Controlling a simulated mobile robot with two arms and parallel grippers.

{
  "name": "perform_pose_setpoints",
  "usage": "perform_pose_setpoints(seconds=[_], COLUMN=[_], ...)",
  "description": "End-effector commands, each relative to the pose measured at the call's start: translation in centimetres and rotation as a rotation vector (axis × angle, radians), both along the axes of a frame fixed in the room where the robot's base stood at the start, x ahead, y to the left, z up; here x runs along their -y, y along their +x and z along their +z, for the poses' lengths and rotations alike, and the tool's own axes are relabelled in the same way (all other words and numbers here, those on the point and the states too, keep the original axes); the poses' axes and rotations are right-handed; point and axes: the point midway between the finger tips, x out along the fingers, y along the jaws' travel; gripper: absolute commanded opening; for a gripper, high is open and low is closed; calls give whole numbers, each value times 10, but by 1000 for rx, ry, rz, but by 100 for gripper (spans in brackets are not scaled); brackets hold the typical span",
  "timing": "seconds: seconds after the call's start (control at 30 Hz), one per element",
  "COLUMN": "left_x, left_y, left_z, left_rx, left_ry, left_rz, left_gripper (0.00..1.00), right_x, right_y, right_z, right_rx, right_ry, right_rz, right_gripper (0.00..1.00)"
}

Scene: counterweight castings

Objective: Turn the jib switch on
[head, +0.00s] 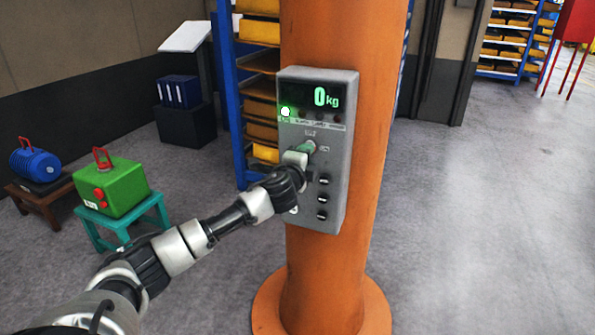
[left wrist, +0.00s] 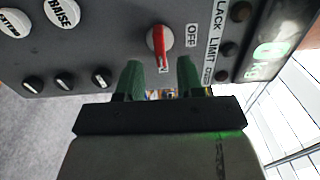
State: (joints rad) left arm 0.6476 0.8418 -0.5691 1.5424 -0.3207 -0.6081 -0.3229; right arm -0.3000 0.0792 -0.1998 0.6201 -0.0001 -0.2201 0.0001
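The jib switch is a red-handled rotary knob (left wrist: 160,40) on a grey control box (head: 345,122) fixed to an orange column. In the left wrist view its handle stands upright in the picture, its pale-marked end pointing down, not at the OFF label (left wrist: 192,35) beside it. My left gripper (head: 309,148) is at the knob; in the left wrist view its green fingers (left wrist: 160,68) are apart, one on each side of the handle, with gaps showing. In the head view the gripper mostly hides the knob. The box display reads 0 kg and a green lamp (head: 285,112) is lit. My right gripper is not in view.
The orange column (head: 310,270) stands on a round base. A green casting (head: 112,188) on a teal stool and a blue casting (head: 36,165) are at the left. Shelving is behind; the floor at right is clear.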

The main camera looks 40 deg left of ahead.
Motion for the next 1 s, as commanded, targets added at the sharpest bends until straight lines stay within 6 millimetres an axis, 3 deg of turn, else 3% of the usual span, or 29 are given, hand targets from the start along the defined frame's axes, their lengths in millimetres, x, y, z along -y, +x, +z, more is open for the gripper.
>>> perform_pose_setpoints(seconds=[0.2,0.4,1.0], left_x=[9,15,18], left_y=[-39,-63,-72], left_z=[-4,-3,0], left_rx=[-2,-1,0], left_ry=[3,2,1], left_rz=[-2,-1,-1], left_gripper=[37,37,37], right_x=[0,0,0], right_y=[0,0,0], right_z=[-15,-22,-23], right_rx=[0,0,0], right_ry=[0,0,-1], right_rz=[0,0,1], right_gripper=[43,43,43])
